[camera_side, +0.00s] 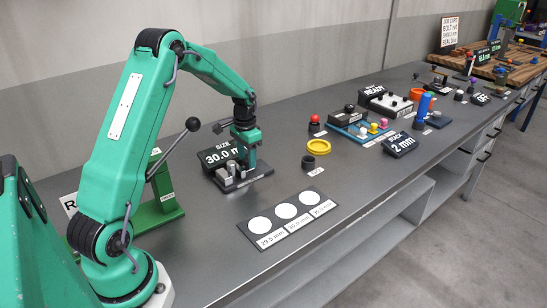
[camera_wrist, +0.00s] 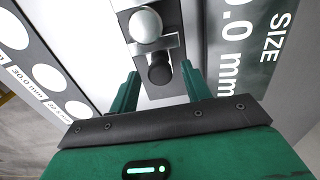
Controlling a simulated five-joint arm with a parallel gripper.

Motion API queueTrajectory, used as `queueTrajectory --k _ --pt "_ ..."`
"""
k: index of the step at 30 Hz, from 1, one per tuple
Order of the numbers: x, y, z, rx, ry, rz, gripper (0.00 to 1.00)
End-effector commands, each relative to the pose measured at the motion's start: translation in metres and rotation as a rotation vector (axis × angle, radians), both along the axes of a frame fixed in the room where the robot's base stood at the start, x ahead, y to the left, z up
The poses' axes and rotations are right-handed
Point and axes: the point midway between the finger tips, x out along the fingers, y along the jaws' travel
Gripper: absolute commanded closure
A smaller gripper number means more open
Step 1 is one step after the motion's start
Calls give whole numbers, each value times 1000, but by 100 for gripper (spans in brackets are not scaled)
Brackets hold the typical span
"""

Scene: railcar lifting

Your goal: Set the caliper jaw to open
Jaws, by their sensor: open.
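The caliper (camera_side: 230,180) is a small dark block with silver metal parts, in front of the size display (camera_side: 222,156), which reads 30.0 m with its end hidden by my gripper. In the wrist view the caliper shows a grey plate (camera_wrist: 180,35), a round silver piece (camera_wrist: 146,26) and a black knob (camera_wrist: 160,72) close by it. My gripper (camera_side: 245,168) points down at the caliper. Its two green fingers are open (camera_wrist: 160,80), one on each side of the black knob, with gaps visible. Finger depth around the knob is unclear.
A card with three white discs (camera_side: 285,211), labelled with mm sizes, lies in front on the bench. A green stand (camera_side: 161,193) is left. Several devices crowd the bench farther right.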

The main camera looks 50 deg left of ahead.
Motion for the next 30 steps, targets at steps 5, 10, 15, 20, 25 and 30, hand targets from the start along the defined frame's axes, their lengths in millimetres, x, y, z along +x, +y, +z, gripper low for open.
queueTrajectory --k 5,10,15,20,25,30 --pt "0 0 0 0 0 0 56" --pt "0 0 0 0 1 0 90" --pt "0 0 0 0 1 0 100" --pt "5 0 0 0 1 -1 100" --pt "19 0 0 0 0 -1 100" --pt "30 0 1 0 0 0 100"
